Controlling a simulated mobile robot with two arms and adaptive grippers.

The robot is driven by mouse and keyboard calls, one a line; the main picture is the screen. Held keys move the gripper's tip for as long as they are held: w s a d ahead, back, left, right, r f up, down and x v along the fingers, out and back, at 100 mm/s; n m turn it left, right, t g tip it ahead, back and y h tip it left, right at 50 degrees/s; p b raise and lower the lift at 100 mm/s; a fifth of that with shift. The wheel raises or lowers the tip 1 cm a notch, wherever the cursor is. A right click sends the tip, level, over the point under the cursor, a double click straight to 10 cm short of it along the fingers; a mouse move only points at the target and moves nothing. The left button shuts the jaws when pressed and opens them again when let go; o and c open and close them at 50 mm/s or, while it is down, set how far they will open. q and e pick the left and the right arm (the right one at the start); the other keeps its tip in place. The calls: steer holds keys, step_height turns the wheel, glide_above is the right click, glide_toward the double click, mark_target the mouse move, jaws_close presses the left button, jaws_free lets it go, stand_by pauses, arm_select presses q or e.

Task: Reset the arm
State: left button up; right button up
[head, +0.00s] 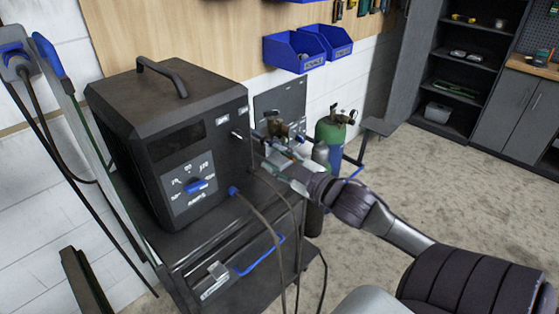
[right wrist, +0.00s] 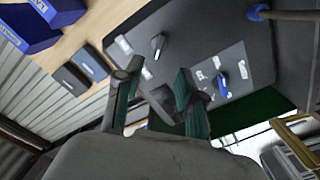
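My right arm reaches in from the lower right of the head view. Its gripper (head: 266,150) is at the right side of a black welding machine (head: 150,130). In the right wrist view the two fingers of the right gripper (right wrist: 159,75) stand apart with nothing held between them. Beyond the fingertips are a small metal switch (right wrist: 158,46) and a blue knob (right wrist: 223,86) on the machine's panels. The blue dial knob (head: 197,186) also shows on the machine's front in the head view. My left gripper is not in view.
The machine stands on a dark cart (head: 225,245) with cables hanging from it. A green gas cylinder (head: 333,132) stands behind my right gripper. Blue bins (head: 295,50) hang on the wall. The floor (head: 450,190) at right is clear.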

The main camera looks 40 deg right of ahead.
steer(key=shift+s, duration=0.4)
steer(key=s+d+f+m+g+h, duration=0.15)
steer(key=d+f, duration=0.25)
steer(key=f, duration=0.7)
steer(key=s+d+f+m+g+h, duration=0.1)
steer(key=d+f+m+g+h, duration=0.2)
steer(key=f, duration=0.9)
steer(key=s+f+m+g+b, duration=0.1)
steer(key=s+f+g, duration=0.15)
steer(key=f, duration=0.65)
steer(key=s+f+m+g, duration=0.1)
steer(key=s+f, duration=0.3)
steer(key=f, duration=0.5)
steer(key=s+a+f+g+y+b, duration=0.1)
steer(key=s+a+f+g, duration=0.3)
steer(key=s+f, duration=0.45)
steer(key=s+a+f+g+y, duration=0.1)
steer(key=s+a+f, duration=0.6)
steer(key=f, duration=0.3)
steer(key=s+a+f+g, duration=0.2)
steer(key=s+a+f, duration=0.2)
steer(key=s, duration=0.3)
steer(key=s+a+f+g, duration=0.2)
steer(key=s+a+f, duration=0.2)
steer(key=s+a, duration=0.3)
steer(key=shift+s+a+y, duration=0.15)
steer(key=shift+s+y, duration=0.3)
steer(key=shift+s, duration=0.25)
